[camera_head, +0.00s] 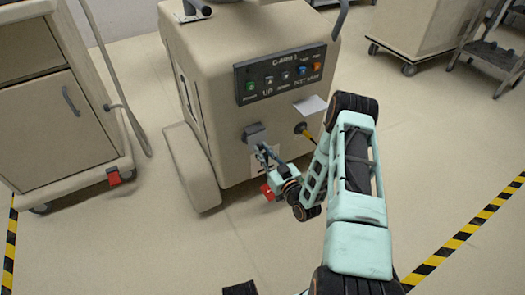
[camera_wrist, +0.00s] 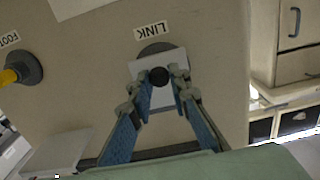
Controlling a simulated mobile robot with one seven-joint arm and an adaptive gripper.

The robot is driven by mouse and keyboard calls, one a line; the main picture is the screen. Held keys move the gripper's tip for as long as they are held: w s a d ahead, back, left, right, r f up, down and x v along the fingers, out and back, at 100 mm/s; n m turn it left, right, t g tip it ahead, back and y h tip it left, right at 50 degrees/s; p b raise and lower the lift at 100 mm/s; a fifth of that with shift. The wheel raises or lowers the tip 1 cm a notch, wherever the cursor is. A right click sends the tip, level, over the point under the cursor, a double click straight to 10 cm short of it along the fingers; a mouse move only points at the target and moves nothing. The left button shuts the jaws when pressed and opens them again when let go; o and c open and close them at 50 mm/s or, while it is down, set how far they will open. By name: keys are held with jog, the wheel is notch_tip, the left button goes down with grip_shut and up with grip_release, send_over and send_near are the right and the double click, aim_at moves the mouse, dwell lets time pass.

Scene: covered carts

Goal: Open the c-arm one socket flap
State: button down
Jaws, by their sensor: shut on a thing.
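The C-arm one cart (camera_head: 240,65) stands in the middle of the head view, with a button panel on top of its front. Below the panel, a grey socket flap (camera_head: 253,131) shows on the front face. In the wrist view the flap is a pale plate (camera_wrist: 178,62) over a round dark socket, by an upside-down LINK label. My gripper (camera_head: 266,163) is at the flap. Its fingers (camera_wrist: 160,80) are shut on the flap at its black knob. A dark edge of the socket shows past the plate. How far the flap stands open I cannot tell.
A yellow-tipped plug (camera_head: 303,129) sits in a socket right of the flap; its label reads FOOT in the wrist view. A white sheet (camera_head: 310,105) is above it. Another cart (camera_head: 60,110) stands left, one more (camera_head: 425,25) back right. Striped floor tape (camera_head: 460,238) runs at right.

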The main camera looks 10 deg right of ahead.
jog(key=shift+r, duration=0.2)
jog(key=p, duration=0.1)
jog(key=r+g+p, duration=0.1)
jog(key=p, duration=0.1)
jog(key=shift+s+d+g+h, duration=0.1)
jog(key=shift+s+g+h, duration=0.2)
jog(key=shift+s, duration=0.05)
notch_tip(320, 180, up, 8)
jog(key=g+h+p, duration=0.4)
jog(key=g+p, duration=1)
jog(key=p, duration=0.1)
jog(key=shift+s+d+r+g+h, duration=0.15)
jog(key=shift+s+g+h, duration=0.25)
jog(key=c, duration=1.8)
grip_release()
